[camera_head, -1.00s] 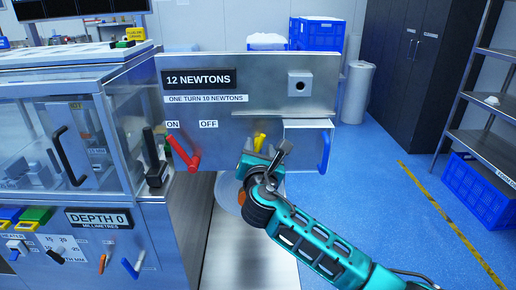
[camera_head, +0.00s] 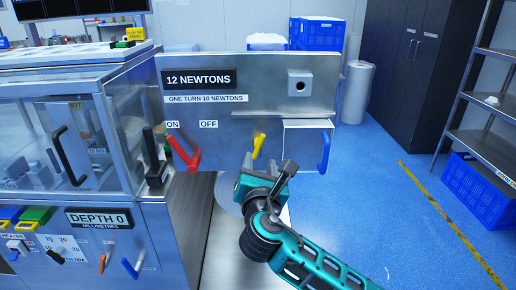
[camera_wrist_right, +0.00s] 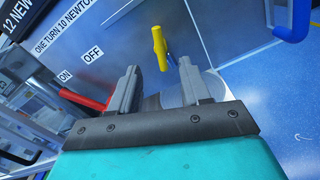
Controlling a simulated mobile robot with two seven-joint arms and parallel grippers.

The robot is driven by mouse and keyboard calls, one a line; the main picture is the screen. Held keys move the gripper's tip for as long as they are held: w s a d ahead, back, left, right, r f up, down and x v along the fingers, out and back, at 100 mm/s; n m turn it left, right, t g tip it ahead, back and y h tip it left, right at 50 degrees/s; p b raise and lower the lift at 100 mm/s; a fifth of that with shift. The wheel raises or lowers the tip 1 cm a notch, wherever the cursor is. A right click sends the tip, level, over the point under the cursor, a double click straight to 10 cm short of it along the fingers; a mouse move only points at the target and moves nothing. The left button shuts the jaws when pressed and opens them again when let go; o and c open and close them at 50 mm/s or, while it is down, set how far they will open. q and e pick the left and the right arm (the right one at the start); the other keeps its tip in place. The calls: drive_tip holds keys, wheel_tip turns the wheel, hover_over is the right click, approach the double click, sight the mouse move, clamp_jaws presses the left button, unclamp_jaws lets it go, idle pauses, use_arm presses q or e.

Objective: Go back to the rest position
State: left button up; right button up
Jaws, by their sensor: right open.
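My right gripper (camera_head: 266,168) is in front of the steel panel (camera_head: 225,142), just below the yellow handle (camera_head: 259,146). In the right wrist view my right gripper (camera_wrist_right: 160,84) has its two fingers apart with nothing between them. The yellow handle (camera_wrist_right: 160,48) stands beyond the fingertips, apart from them. My left gripper is not in any view.
A red lever (camera_head: 183,153) sits on the panel near the ON label, and a blue handle (camera_head: 324,152) at its right. A glass-sided machine (camera_head: 70,145) stands at the left. Blue floor (camera_head: 385,210) lies open at the right, with shelving (camera_head: 485,145) beyond.

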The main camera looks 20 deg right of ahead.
drive_tip(key=s+a+f+m+g+y, duration=0.1)
drive_tip(key=s+f+m+g+y, duration=0.1)
drive_tip(key=s+f+m, duration=0.3)
drive_tip(key=s+f+m+g+y, duration=0.1)
drive_tip(key=s+f+m+y, duration=0.1)
drive_tip(key=f, duration=0.6)
drive_tip(key=s+a+f+m+g+y, duration=0.1)
drive_tip(key=s+f+m+g, duration=0.1)
drive_tip(key=s+f+m, duration=0.3)
drive_tip(key=s+d+f+m+g+y, duration=0.1)
drive_tip(key=s+d+f+m+y, duration=0.1)
drive_tip(key=s+f+m, duration=0.7)
drive_tip(key=s+d+m, duration=0.1)
drive_tip(key=s+m, duration=0.2)
drive_tip(key=m, duration=0.2)
drive_tip(key=shift+s+d+f+g, duration=0.15)
drive_tip(key=shift+s+f+g, duration=0.1)
drive_tip(key=shift+f+g, duration=0.05)
